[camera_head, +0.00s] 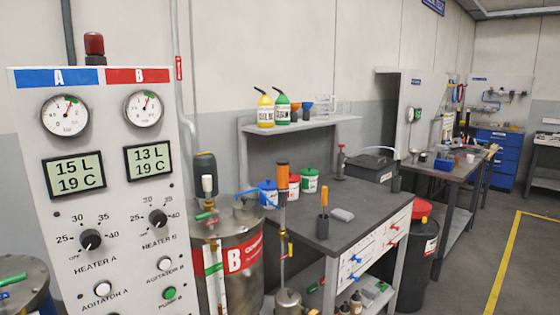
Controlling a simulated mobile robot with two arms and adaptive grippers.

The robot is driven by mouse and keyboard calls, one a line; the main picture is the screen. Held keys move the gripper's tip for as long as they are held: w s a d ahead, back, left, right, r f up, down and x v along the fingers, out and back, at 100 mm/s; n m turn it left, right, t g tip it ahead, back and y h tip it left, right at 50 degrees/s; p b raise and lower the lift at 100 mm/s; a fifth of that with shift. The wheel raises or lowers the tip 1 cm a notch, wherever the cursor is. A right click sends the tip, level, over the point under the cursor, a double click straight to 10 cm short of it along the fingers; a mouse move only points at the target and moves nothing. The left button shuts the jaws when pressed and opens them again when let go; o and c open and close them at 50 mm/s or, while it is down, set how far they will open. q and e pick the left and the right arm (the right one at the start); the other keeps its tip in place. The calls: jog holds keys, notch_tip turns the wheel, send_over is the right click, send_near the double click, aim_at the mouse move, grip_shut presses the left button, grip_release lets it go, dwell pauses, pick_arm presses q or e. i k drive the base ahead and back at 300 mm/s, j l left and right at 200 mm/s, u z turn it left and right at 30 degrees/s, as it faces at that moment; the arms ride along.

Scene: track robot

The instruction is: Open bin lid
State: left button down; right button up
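A dark round bin (418,265) stands on the floor at the right end of the grey workbench. It has a red top part, seemingly its lid (422,210), and a pale label on its side. The bench hides the bin's left side. The lid appears to rest on the bin, but I cannot tell for certain whether it is fully shut. Neither of my grippers is in view.
A control panel (108,190) with gauges fills the left. Beside it stands a metal tank (235,270) marked B. The workbench (345,202) holds tubs and tools. Open floor (465,262) with a yellow line (502,265) lies right of the bin.

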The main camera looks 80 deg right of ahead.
aim_at(366, 162)
jog(key=z, duration=3.1)
jog(key=i+l+z, duration=0.35)
jog(key=i, duration=0.25)
jog(key=i+l+z, duration=0.3)
jog(key=i, duration=0.65)
jog(key=i+l+z, duration=0.1)
jog(key=i+z, duration=0.25)
jog(key=i, duration=0.65)
jog(key=i+u, duration=0.15)
jog(key=i, duration=0.35)
jog(key=i+l+u, duration=0.2)
jog(key=i, duration=0.25)
jog(key=i+l+u, duration=0.15)
jog(key=i, duration=0.35)
jog(key=i+l+u, duration=0.15)
jog(key=i, duration=0.3)
